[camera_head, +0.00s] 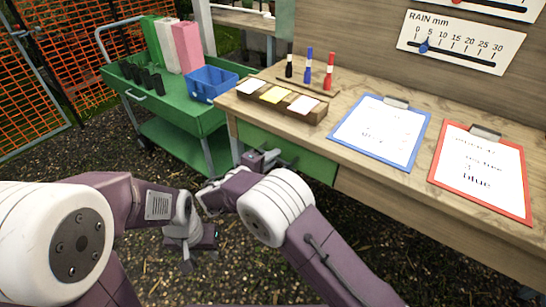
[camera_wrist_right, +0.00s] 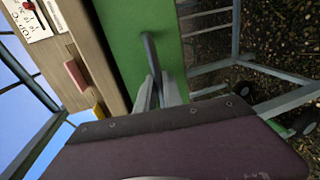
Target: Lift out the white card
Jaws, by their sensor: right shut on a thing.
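My right gripper (camera_head: 268,157) is below the holder, at the green drawer front (camera_head: 310,163). The right wrist view shows its fingers (camera_wrist_right: 160,90) shut on the dark drawer handle (camera_wrist_right: 149,52). My left gripper (camera_head: 190,245) hangs low over the ground, left of the right arm; its jaw opening cannot be made out.
A green cart (camera_head: 190,122) with a blue bin (camera_head: 212,84), black holders (camera_head: 140,76) and upright green, white and pink blocks stands at left. Three markers (camera_head: 309,68) stand behind the holder. A blue clipboard (camera_head: 381,131) and a red clipboard (camera_head: 482,170) lie on the bench (camera_head: 400,190).

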